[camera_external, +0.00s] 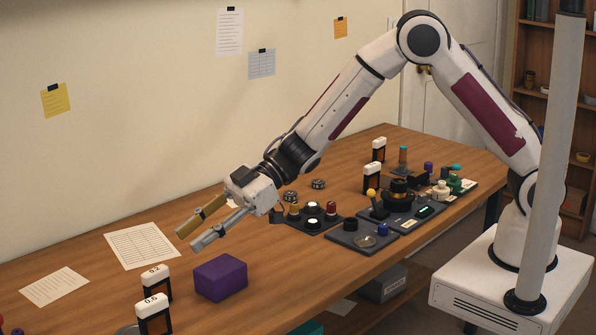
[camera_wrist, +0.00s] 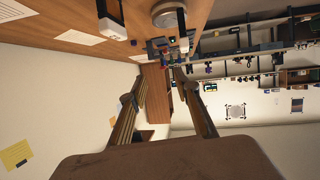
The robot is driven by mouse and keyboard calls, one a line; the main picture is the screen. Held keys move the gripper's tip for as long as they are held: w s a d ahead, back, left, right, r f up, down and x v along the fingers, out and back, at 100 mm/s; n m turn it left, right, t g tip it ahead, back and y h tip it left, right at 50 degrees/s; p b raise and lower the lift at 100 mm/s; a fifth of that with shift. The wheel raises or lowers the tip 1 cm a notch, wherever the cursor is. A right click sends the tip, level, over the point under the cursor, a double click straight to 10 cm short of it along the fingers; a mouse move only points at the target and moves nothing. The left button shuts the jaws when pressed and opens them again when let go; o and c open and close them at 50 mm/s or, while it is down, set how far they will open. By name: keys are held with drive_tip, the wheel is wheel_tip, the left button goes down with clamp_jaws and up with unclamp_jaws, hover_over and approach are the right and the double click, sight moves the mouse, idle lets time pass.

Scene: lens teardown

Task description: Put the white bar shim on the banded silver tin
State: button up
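My gripper (camera_external: 189,240) is open and empty, held above the bench left of the middle. Its two separated fingers also show in the wrist view (camera_wrist: 157,88). A round silver tin (camera_external: 126,330) is cut off at the bottom edge of the external view, mostly behind a block marked 0.5. The tin shows more fully in the wrist view (camera_wrist: 163,9), at the top; its band cannot be made out. White-topped dark blocks marked 0.2 (camera_external: 157,284) and 0.5 (camera_external: 153,316) stand upright nearby. I cannot pick out the white bar shim with certainty.
A purple block (camera_external: 220,278) sits below and right of my gripper. Paper sheets (camera_external: 142,246) lie at the left. Dark trays with small parts (camera_external: 362,238) and two more white-topped blocks (camera_external: 372,178) crowd the right of the wooden bench (camera_external: 90,285).

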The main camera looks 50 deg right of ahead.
drive_tip(key=w+d+r+m+t+h, duration=0.25)
drive_tip(key=w+d+r, duration=0.25)
drive_tip(key=d, duration=0.3)
drive_tip(key=w+d+r+m+t+h, duration=0.1)
drive_tip(key=w+d+r+m+t, duration=0.1)
drive_tip(key=w+d+r+t, duration=0.45)
drive_tip(key=s+d+r+m+h, duration=0.2)
drive_tip(key=d+m+h, duration=0.1)
drive_tip(key=d, duration=0.8)
drive_tip(key=s+d+r+m+h, duration=0.1)
drive_tip(key=d+r+m+h, duration=0.15)
drive_tip(key=d, duration=0.85)
drive_tip(key=s+d+m+g+h, duration=0.2)
drive_tip(key=s+d+m+h, duration=0.2)
drive_tip(key=s+d, duration=0.95)
drive_tip(key=s+d+f+m+g, duration=0.1)
drive_tip(key=s+f, duration=0.1)
drive_tip(key=s, duration=0.6)
drive_tip(key=s+d+f+m+g, duration=0.2)
drive_tip(key=s, duration=0.7)
drive_tip(key=shift+d, duration=0.3)
